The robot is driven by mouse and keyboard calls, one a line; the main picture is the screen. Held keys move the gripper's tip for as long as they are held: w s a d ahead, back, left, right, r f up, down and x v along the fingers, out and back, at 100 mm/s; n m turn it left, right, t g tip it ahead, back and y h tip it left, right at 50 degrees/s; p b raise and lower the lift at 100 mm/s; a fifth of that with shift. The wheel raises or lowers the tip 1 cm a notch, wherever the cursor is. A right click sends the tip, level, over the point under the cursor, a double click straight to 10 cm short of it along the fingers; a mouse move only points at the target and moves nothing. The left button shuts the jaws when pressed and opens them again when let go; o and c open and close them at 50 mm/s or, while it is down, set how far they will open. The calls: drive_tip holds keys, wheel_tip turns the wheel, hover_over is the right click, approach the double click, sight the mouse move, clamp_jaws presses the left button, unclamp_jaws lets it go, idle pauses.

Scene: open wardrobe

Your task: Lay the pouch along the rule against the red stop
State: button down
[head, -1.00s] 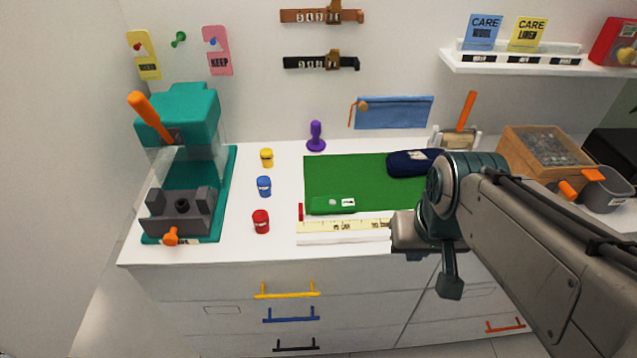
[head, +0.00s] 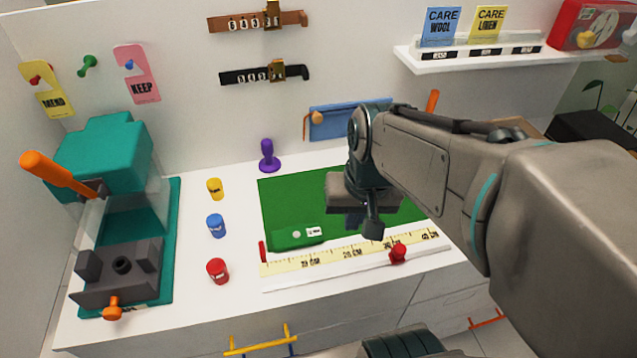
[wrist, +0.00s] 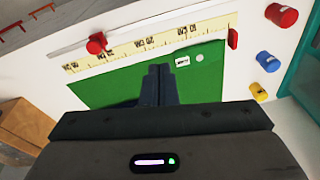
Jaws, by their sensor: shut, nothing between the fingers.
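A flat green pouch (head: 297,238) with a pale round button and white tag lies at the near left of the green mat, just behind the rule. Its left end is near the red stop (head: 262,251). The yellow rule (head: 340,254) runs along the counter's front. In the wrist view the green pouch (wrist: 207,54), rule (wrist: 150,44) and red stop (wrist: 233,38) are ahead of the fingers. My gripper (head: 360,222) is shut and empty over the mat, right of the green pouch; its fingers (wrist: 160,72) are together. The navy pouch seen earlier is hidden behind my arm.
A red knob (head: 398,253) stands on the rule's strip. Yellow, blue and red pots (head: 217,270) stand left of the mat (head: 280,198), beside a teal press (head: 105,160). A purple stamp (head: 268,158) stands behind.

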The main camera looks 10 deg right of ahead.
sight(319, 232)
drive_tip(key=w+d+f+m+y, duration=0.2)
drive_tip(key=w+d+f+m, duration=0.1)
drive_tip(key=w+d+m, duration=0.1)
drive_tip(key=w+d+f+m+g+y, duration=0.1)
drive_tip(key=w+d+f+m+y, duration=0.2)
drive_tip(key=m, duration=0.3)
drive_tip(key=w+d+f+m+g+y, duration=0.1)
drive_tip(key=w+d+f+m+y, duration=0.2)
drive_tip(key=w+d+f+m, duration=0.1)
drive_tip(key=shift+w+d+f+m, duration=0.3)
drive_tip(key=shift+w+f+m, duration=0.25)
drive_tip(key=shift+m, duration=0.35)
drive_tip(key=x, duration=1)
drive_tip(key=shift+s+a+r+p, duration=0.1)
drive_tip(key=shift+a+p, duration=0.25)
drive_tip(key=shift+p, duration=0.05)
drive_tip(key=shift+a+r+p, duration=0.1)
drive_tip(key=shift+a+p, duration=0.2)
drive_tip(key=shift+a, duration=1.45)
drive_tip(key=shift+a, duration=1.15)
